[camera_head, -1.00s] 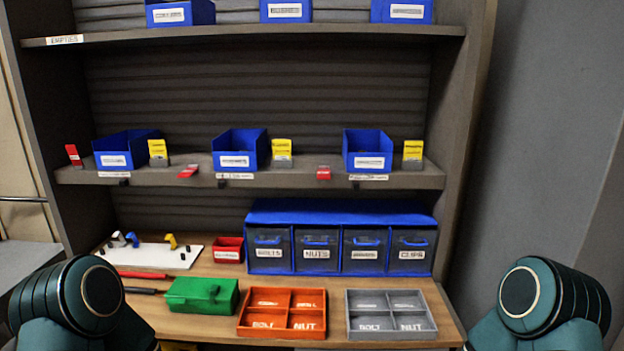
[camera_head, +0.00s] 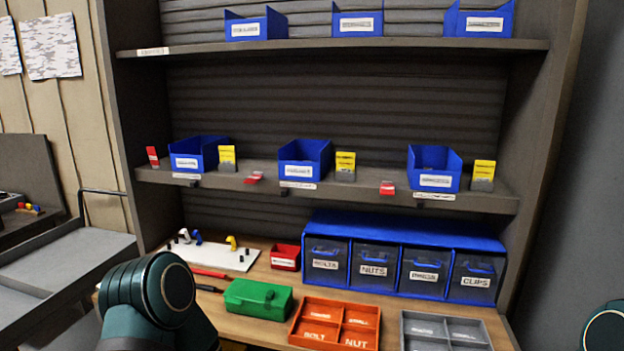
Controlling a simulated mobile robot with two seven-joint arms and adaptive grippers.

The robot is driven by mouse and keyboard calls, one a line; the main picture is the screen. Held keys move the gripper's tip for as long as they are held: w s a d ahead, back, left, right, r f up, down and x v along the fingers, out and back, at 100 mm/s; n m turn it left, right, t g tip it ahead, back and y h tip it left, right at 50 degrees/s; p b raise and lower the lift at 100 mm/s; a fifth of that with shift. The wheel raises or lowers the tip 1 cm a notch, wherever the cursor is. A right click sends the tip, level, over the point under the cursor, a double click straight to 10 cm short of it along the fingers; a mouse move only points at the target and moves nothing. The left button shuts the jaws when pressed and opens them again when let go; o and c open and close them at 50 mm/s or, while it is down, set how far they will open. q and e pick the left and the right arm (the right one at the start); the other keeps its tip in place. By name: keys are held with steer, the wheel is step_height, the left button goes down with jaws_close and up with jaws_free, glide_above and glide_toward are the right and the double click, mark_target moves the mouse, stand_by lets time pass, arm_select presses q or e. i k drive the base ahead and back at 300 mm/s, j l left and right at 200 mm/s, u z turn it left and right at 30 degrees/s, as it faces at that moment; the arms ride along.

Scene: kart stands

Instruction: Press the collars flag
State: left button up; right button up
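Three blue bins stand on the middle shelf: left bin (camera_head: 194,154), middle bin (camera_head: 304,158) and right bin (camera_head: 434,168). Their labels are too small to read, so I cannot tell which is collars. A red flag (camera_head: 152,157) stands upright left of the left bin. A second red flag (camera_head: 254,177) left of the middle bin and a third red flag (camera_head: 387,188) left of the right bin are tipped down at the shelf's front. Yellow cards (camera_head: 227,157) in grey holders stand right of each bin. Neither gripper shows; only parts of my arms are at the bottom.
The bench holds a green box (camera_head: 258,298), an orange tray (camera_head: 333,345), a grey tray (camera_head: 404,329), a small red bin (camera_head: 285,257), a white board (camera_head: 205,251) and a blue drawer unit (camera_head: 405,234). A grey cart (camera_head: 62,262) stands left. More blue bins line the top shelf.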

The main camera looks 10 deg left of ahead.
mark_target(153, 155)
steer(key=u, duration=1.3)
steer(key=z, duration=0.7)
steer(key=i+j+z, duration=0.15)
steer(key=j+z, duration=0.25)
steer(key=i+j+z, duration=0.1)
steer(key=j+z, duration=0.6)
steer(key=j, duration=1.9)
